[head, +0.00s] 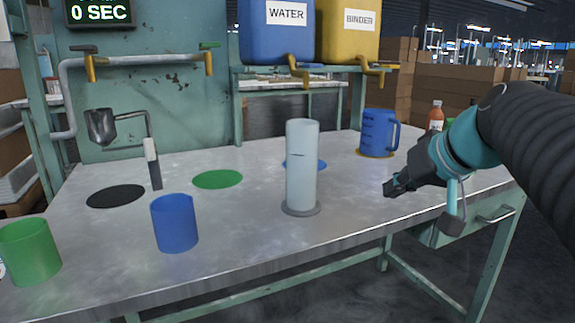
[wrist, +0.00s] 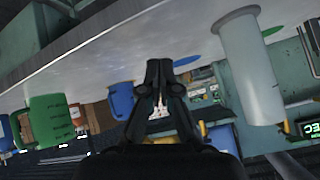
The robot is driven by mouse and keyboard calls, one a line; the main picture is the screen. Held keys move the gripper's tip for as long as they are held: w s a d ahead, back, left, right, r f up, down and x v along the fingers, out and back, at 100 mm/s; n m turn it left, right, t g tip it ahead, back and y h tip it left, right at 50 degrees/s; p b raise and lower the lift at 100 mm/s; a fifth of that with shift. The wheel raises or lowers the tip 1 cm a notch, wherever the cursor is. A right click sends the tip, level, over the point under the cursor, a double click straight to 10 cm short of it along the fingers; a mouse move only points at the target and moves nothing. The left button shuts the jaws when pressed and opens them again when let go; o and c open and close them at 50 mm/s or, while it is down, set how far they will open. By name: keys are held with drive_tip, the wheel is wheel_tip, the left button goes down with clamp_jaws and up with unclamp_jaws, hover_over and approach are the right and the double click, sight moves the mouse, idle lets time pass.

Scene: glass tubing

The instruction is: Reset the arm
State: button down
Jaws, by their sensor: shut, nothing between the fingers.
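My gripper (head: 392,187) is at the right side of the table, above its front part, with its fingers pointing left. It is shut and empty. In the wrist view my gripper (wrist: 160,66) shows its fingertips close together, with nothing held. The nearest thing to its left is a tall pale glass cylinder (head: 302,165), which stands upright on a round grey base and is apart from the gripper. The cylinder also shows in the wrist view (wrist: 250,75), off to the right of the fingers.
A blue measuring jug (head: 376,133) stands behind my gripper, near an orange-capped bottle (head: 436,116). A blue cup (head: 174,223) and a green cup (head: 28,251) stand at the front left. The table (head: 245,225) is clear between cup and cylinder.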

drive_tip(key=s+a+f+g+h+p, duration=0.1)
drive_tip(key=s+f, duration=0.7)
drive_tip(key=f, duration=0.1)
drive_tip(key=s+a+f+g+h+p, duration=0.1)
drive_tip(key=s+f+g+h, duration=0.1)
drive_tip(key=s+f, duration=0.7)
drive_tip(key=shift+a+f+h, duration=0.3)
drive_tip(key=shift+a+f, duration=0.05)
drive_tip(key=shift+f, duration=0.4)
